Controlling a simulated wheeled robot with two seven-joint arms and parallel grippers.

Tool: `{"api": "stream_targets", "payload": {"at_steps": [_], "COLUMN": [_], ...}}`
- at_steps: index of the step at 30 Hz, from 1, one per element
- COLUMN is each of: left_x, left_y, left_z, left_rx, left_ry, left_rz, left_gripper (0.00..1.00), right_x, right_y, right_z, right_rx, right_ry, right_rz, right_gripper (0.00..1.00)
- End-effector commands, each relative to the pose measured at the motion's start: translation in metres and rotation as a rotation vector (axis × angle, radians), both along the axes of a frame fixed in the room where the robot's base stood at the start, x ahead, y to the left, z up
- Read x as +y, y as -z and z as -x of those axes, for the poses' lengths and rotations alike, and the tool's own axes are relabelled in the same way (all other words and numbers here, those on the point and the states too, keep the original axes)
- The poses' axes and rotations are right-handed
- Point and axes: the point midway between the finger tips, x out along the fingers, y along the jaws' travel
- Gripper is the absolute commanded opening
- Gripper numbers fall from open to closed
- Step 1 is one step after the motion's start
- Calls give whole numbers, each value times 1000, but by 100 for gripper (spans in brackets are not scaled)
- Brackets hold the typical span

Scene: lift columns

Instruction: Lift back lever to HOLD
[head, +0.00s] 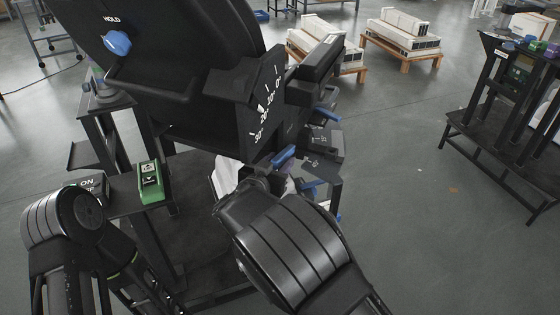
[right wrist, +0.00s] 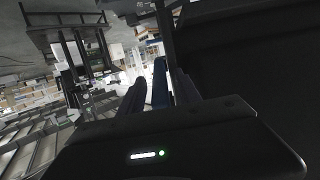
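A blue lever (head: 284,157) sticks out from the underside of a large black tilting unit, just below its printed angle scale. A white HOLD label (head: 112,19) is on the unit's upper left, with a blue knob (head: 117,42) under it. My right gripper (right wrist: 160,88) is at the lever, its fingertips mostly hidden by my wrist in the head view. In the right wrist view the blue lever (right wrist: 160,82) stands between the two fingers, with a gap visible beside the left finger. My left arm is at the lower left; its gripper does not show.
A green box (head: 151,182) and an ON label (head: 86,183) are on the black frame at left. Pallets (head: 402,42) and a black stand (head: 500,120) are farther off, with open floor between.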

Motion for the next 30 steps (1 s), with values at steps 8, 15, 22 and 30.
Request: {"api": "stream_targets", "payload": {"at_steps": [8, 15, 22, 30], "left_x": [0, 0, 0, 0], "left_y": [1, 1, 1, 1], "left_z": [0, 0, 0, 0], "left_rx": [0, 0, 0, 0], "left_ry": [0, 0, 0, 0], "left_rz": [0, 0, 0, 0], "left_gripper": [0, 0, 0, 0], "right_x": [21, 31, 31, 31], "right_y": [-10, -15, -15, -15], "right_z": [38, 60, 61, 60], "right_rx": [1, 2, 2, 1], "right_ry": [-4, -2, -1, -2], "right_rz": [-2, -1, -1, 0], "right_gripper": [40, 40, 40, 40]}}
